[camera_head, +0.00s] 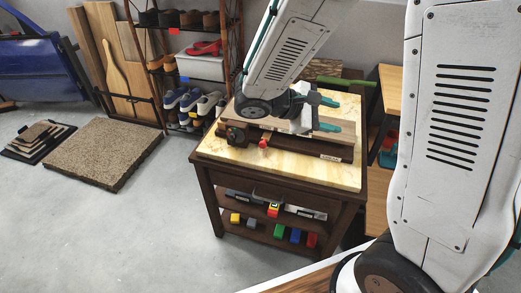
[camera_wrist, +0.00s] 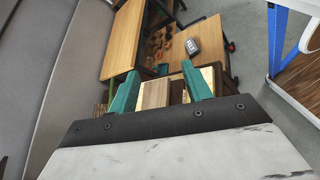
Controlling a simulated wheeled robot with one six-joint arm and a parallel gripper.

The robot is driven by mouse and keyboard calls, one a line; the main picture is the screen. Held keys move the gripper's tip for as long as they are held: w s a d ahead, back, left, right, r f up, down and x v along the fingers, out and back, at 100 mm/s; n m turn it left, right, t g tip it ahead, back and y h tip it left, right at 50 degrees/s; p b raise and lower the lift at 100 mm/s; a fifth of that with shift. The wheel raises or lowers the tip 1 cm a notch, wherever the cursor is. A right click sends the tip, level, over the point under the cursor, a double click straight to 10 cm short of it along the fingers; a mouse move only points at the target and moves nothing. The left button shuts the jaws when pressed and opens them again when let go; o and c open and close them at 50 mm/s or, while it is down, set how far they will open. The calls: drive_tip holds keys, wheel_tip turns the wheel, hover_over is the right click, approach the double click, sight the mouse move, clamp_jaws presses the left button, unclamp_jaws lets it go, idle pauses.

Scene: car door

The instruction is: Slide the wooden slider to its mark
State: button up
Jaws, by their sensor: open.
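A brown wooden assembly (camera_head: 300,146) lies on the yellowish top of a small dark table. It has a long dark front piece with a small white label near its right end and a lighter strip behind. My gripper (camera_head: 331,114) is over its right part, with its teal fingers apart. In the wrist view, a brown wooden piece (camera_wrist: 155,94) shows between the open fingertips (camera_wrist: 161,86); I cannot tell whether they touch it. It may be the slider. My arm hides part of the assembly. I cannot make out the mark.
A small red knob (camera_head: 263,144) stands at the front of the assembly. The table's yellowish top (camera_head: 225,150) has bare room at the front left. A shoe rack (camera_head: 190,75) stands behind left, and wooden furniture (camera_head: 391,88) is close on the right.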

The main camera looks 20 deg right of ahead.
drive_tip(key=w+a+f+n+t+h, duration=0.2)
drive_tip(key=w+a+f+n+t, duration=0.15)
drive_tip(key=w+f, duration=0.2)
drive_tip(key=n+t+y, duration=0.5)
drive_tip(key=n+t, duration=0.7)
drive_tip(key=n, duration=0.3)
approach(262, 146)
drive_tip(key=shift+w+d+f, duration=0.15)
drive_tip(key=shift+d, duration=0.15)
drive_tip(key=shift+w+f+t, duration=0.15)
drive_tip(key=shift+w+t, duration=0.05)
drive_tip(key=shift+t, duration=0.05)
drive_tip(key=x, duration=0.7)
drive_tip(key=shift+w+d, duration=0.1)
drive_tip(key=shift+d, duration=0.05)
